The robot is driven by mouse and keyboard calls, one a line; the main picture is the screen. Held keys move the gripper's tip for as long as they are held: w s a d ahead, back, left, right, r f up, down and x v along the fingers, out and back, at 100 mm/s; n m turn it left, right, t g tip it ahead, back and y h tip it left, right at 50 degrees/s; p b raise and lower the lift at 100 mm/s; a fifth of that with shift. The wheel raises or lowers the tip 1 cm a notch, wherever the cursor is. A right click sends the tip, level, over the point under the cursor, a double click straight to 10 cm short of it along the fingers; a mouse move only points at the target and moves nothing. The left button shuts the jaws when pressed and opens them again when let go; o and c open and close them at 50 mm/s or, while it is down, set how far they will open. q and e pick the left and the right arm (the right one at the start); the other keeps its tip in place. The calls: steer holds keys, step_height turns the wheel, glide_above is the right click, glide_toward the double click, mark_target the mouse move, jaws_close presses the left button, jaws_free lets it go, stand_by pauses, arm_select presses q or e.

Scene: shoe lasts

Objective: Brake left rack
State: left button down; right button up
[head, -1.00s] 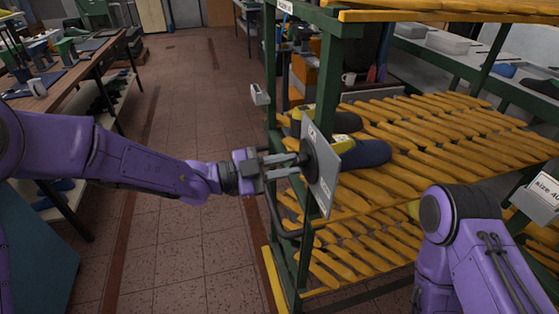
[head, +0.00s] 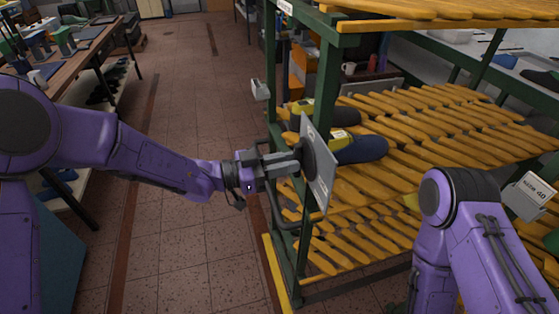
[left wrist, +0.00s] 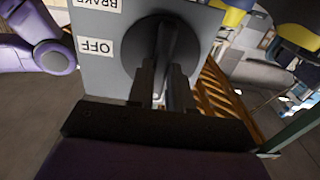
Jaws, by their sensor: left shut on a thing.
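The left rack (head: 309,175) is a green frame with yellow slatted shelves (head: 400,130). A grey brake plate (head: 322,178) is on its near side. In the left wrist view the plate (left wrist: 92,78) appears upside down, with "BRAKE" and "OFF" labels and a round black dial (left wrist: 133,50) with a raised handle (left wrist: 172,42). My left gripper (head: 292,163) is in front of the plate. In the left wrist view its fingers (left wrist: 165,88) are on either side of the handle, shut on it. My right gripper is out of view.
Two dark shoe lasts with yellow parts, one blue (head: 362,149), lie on the shelf just behind the plate. A workbench (head: 65,62) is at the left. The tiled aisle (head: 185,110) between is clear.

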arm_select(q)
steer(key=shift+s+d+f, duration=0.1)
steer(key=shift+s+f, duration=0.15)
steer(key=shift+f, duration=0.1)
steer(key=c, duration=1.1)
jaws_free()
steer(key=shift+o, duration=0.4)
steer(key=shift+d+r, duration=0.15)
steer(key=b+v, duration=0.3)
steer(key=v, duration=0.7)
steer(key=shift+a+b, duration=0.25)
steer(key=shift+b, duration=0.05)
steer(key=shift+r, duration=0.1)
